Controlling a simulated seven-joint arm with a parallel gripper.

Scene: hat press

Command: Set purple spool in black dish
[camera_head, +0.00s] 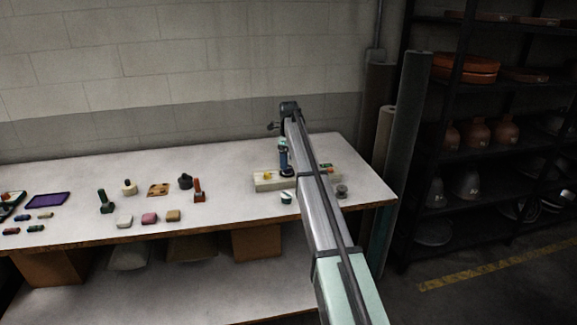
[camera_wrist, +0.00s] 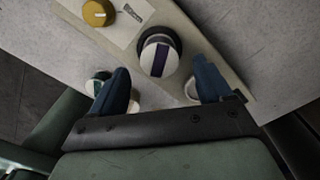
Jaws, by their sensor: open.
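The purple spool (camera_wrist: 160,60), a round white piece with a dark purple band across its top, shows in the wrist view. It overlaps the black dish (camera_wrist: 146,38), whose dark rim shows around its upper side; I cannot tell how fully it is seated. My gripper (camera_wrist: 163,84) is open, its two blue fingers apart with the spool's top showing just beyond and between them, not gripped. In the head view my gripper (camera_head: 284,162) points down over the cream board; the spool is not clearly visible there.
The cream board (camera_head: 265,187) carries a yellow piece (camera_wrist: 98,12) and a label card (camera_wrist: 131,17). A green-and-white spool (camera_head: 287,196) stands in front, close to one finger. A small grey object (camera_head: 342,190) lies to the right. Several blocks and tools lie to the left.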

